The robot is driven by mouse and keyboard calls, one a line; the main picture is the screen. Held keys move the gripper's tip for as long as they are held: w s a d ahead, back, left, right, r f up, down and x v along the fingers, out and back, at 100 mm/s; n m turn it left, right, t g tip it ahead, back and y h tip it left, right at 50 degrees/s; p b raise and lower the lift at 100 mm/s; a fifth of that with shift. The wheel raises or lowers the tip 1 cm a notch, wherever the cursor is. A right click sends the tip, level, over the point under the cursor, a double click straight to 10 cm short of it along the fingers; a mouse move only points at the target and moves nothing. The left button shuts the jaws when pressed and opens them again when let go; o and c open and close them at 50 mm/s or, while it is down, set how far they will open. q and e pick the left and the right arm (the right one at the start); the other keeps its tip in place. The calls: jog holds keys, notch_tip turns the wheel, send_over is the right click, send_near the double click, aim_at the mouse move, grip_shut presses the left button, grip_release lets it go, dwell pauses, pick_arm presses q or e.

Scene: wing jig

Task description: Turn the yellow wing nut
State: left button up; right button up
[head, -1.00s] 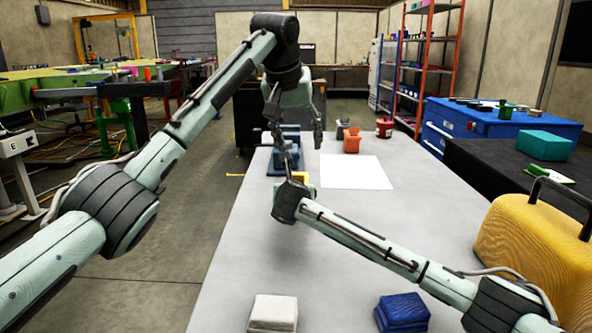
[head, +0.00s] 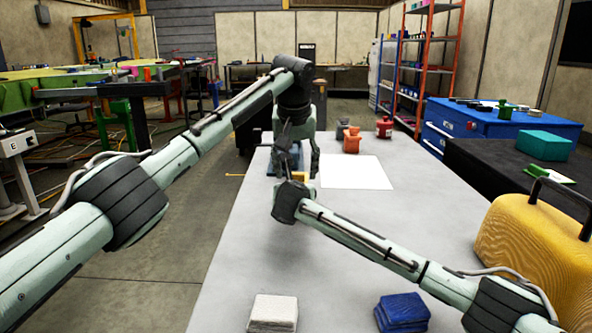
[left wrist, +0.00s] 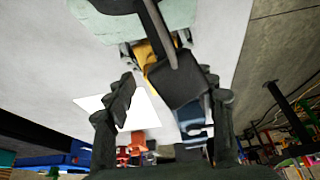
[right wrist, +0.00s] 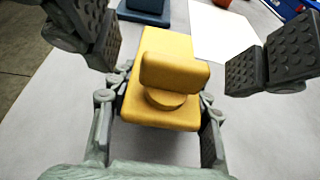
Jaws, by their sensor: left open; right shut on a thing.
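The yellow wing nut (right wrist: 174,75) shows in the right wrist view as a thick upright bar on a round collar. It sits on a yellow block (right wrist: 152,112). My right gripper (right wrist: 165,92) is shut on this block's sides. My left gripper (head: 297,165) is open above it in the head view. Its dark, dimpled fingers stand wide on both sides of the wing nut in the right wrist view, apart from it. In the left wrist view, yellow (left wrist: 155,60) shows between the open fingers, partly hidden by a dark finger of my right gripper (left wrist: 175,80).
A blue fixture (left wrist: 195,118) stands just beyond the block. A white sheet (head: 355,172) lies to the right. Orange (head: 351,142) and red (head: 384,127) containers stand behind it.

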pick_arm(q)
jog(key=shift+w+f, duration=0.15)
jog(key=shift+f, duration=0.2)
jog(key=shift+c, duration=0.6)
jog(key=c, duration=1)
jog(key=shift+c, duration=0.2)
jog(key=shift+m, duration=0.3)
jog(key=shift+a+m+g+h, duration=0.15)
jog(key=shift+m+h, duration=0.4)
jog(key=shift+m, duration=0.75)
jog(key=shift+d+m+g+h, duration=0.15)
jog(key=shift+m+h, duration=0.4)
jog(key=shift+m, duration=0.75)
jog(key=shift+a, duration=0.1)
jog(key=o, duration=1.2)
jog(key=shift+c, duration=0.2)
